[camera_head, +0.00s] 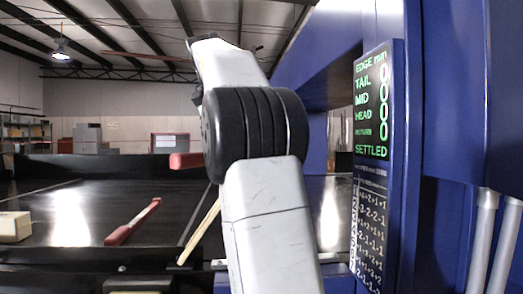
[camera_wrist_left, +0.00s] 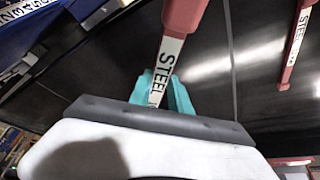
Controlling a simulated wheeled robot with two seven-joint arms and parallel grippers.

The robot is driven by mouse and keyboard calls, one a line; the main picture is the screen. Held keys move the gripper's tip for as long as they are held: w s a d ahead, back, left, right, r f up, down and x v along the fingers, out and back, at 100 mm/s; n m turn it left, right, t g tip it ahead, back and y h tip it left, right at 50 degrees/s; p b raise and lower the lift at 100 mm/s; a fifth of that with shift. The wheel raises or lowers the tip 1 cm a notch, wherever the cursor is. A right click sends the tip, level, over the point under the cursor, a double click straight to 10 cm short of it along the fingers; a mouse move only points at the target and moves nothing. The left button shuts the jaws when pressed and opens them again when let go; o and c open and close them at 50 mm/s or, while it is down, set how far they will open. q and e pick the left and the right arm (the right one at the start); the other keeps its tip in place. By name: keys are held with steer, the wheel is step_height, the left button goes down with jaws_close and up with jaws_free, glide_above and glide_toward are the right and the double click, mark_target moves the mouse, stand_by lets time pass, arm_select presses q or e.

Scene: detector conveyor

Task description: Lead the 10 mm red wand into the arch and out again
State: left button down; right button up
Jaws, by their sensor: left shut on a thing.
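In the left wrist view my left gripper (camera_wrist_left: 163,92), with teal fingers, is shut on a red wand (camera_wrist_left: 184,14) with a white band lettered STEEL. Its red end points away from the gripper over the black belt; its size marking is not readable. In the head view my left arm hides the gripper, and a red wand end (camera_head: 186,160) shows beside the arm above the belt. A second red wand (camera_head: 133,222) lies on the belt at left, also seen in the wrist view (camera_wrist_left: 296,45). The blue arch (camera_head: 318,65) stands at right. My right gripper is not in view.
The arch's display (camera_head: 372,105) shows TAIL, MID and HEAD at 0 and reads SETTLED. A chart of numbers (camera_head: 370,235) hangs below it. A cream block (camera_head: 15,227) sits at the left edge. The belt (camera_head: 60,205) is mostly clear.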

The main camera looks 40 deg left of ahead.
arm_select(q)
steer(key=w+d, duration=1.7)
steer(key=w, duration=0.4)
steer(key=s+a, duration=1.2)
steer(key=s, duration=0.3)
steer(key=s+a, duration=1.3)
steer(key=s, duration=0.3)
stand_by(0.3)
steer(key=shift+s+a, duration=0.1)
steer(key=shift+s, duration=0.1)
stand_by(0.4)
